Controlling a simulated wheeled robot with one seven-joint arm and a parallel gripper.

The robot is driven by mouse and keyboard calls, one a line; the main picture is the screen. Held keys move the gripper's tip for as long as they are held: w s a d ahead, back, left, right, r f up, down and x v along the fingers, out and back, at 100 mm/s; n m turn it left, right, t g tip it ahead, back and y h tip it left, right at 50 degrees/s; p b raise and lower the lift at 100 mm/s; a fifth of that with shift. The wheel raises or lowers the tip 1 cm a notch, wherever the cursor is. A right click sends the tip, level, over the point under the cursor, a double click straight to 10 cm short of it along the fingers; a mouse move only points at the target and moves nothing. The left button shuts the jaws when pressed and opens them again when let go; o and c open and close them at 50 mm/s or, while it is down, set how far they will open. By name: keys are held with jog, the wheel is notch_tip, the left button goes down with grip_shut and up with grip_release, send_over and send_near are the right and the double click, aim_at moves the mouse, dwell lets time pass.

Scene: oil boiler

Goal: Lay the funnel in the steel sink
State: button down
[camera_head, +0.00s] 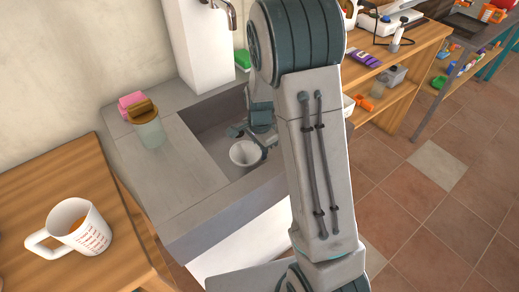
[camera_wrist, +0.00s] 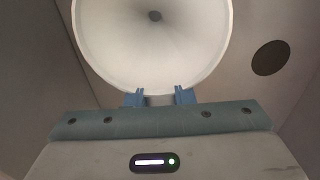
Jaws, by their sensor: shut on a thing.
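The white funnel (camera_head: 245,153) is at my gripper in the head view, inside the outline of the grey sink (camera_head: 213,138). In the wrist view the funnel (camera_wrist: 152,45) shows its wide mouth and the small dark hole at its centre. My gripper (camera_wrist: 160,97) is shut on the funnel's near rim with its two blue fingertips. The sink's floor and the round dark drain (camera_wrist: 269,58) show beyond the funnel, to its right. I cannot tell whether the funnel touches the sink floor. My arm hides the right part of the sink.
A glass jar with a brown lid (camera_head: 147,125) and a pink sponge (camera_head: 131,103) stand on the left ledge. A tap (camera_head: 231,14) hangs above the sink. A measuring cup (camera_head: 78,228) stands on the wooden table (camera_head: 30,200). A wooden shelf (camera_head: 415,60) is at the right.

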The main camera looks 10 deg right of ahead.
jog(key=shift+f, duration=0.1)
jog(key=c, duration=1.3)
grip_release()
jog(key=shift+o, duration=0.2)
